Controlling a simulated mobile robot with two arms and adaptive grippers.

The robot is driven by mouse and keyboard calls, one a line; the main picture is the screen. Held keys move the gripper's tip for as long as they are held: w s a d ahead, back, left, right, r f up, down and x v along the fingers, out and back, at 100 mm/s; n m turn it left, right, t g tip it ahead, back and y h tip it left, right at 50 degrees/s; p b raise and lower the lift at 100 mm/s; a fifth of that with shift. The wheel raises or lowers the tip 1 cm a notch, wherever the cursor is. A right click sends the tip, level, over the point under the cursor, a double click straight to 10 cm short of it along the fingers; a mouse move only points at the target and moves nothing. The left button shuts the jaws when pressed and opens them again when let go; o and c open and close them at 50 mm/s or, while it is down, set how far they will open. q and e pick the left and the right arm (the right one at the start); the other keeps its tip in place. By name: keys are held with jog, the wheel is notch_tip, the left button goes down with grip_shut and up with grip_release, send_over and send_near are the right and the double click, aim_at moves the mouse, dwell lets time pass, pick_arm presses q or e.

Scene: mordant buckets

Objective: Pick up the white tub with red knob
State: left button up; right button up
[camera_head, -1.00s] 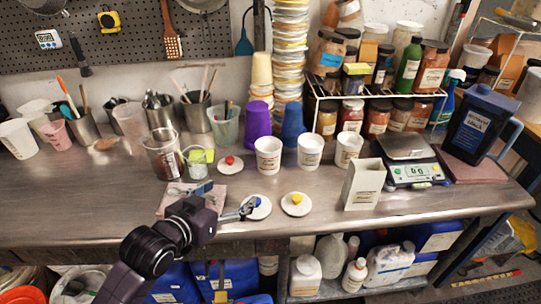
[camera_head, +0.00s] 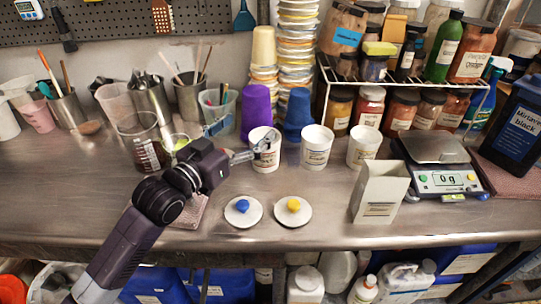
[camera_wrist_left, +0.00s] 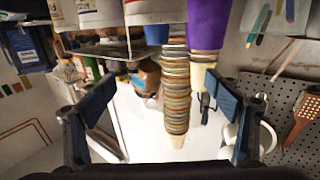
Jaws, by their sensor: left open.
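The white tubs stand in a row on the steel bench: the left tub (camera_head: 266,158), the middle tub (camera_head: 316,149) and the right tub (camera_head: 363,148). None carries a visible red knob, and no red-knobbed lid shows in the head view now. My left gripper (camera_head: 258,144) is open; its fingers reach over the upper part of the left tub, partly covering it. I cannot tell whether they touch it. In the left wrist view the picture is upside down, with a white tub (camera_wrist_left: 155,12) at the top edge and my open fingers (camera_wrist_left: 163,108) below it.
A blue-knobbed lid (camera_head: 243,213) and a yellow-knobbed lid (camera_head: 293,212) lie in front. Purple cups (camera_head: 255,110) and blue cups (camera_head: 297,112) stand behind the tubs. A white box (camera_head: 378,195) and a scale (camera_head: 447,180) are at right.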

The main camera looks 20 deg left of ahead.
pick_arm(q)
jog(key=f, duration=0.7)
jog(key=shift+s+a+f, duration=0.1)
jog(key=shift+s+f, duration=0.1)
jog(key=shift+w+d+f, duration=0.15)
jog(key=shift+w, duration=0.25)
jog(key=shift+w+d+f, duration=0.1)
jog(key=shift+w+d, duration=0.05)
jog(key=shift+w, duration=0.25)
jog(key=x, duration=0.6)
jog(key=shift+p, duration=0.35)
jog(key=c, duration=1.2)
jog(key=shift+c, duration=0.9)
jog(key=shift+r, duration=0.15)
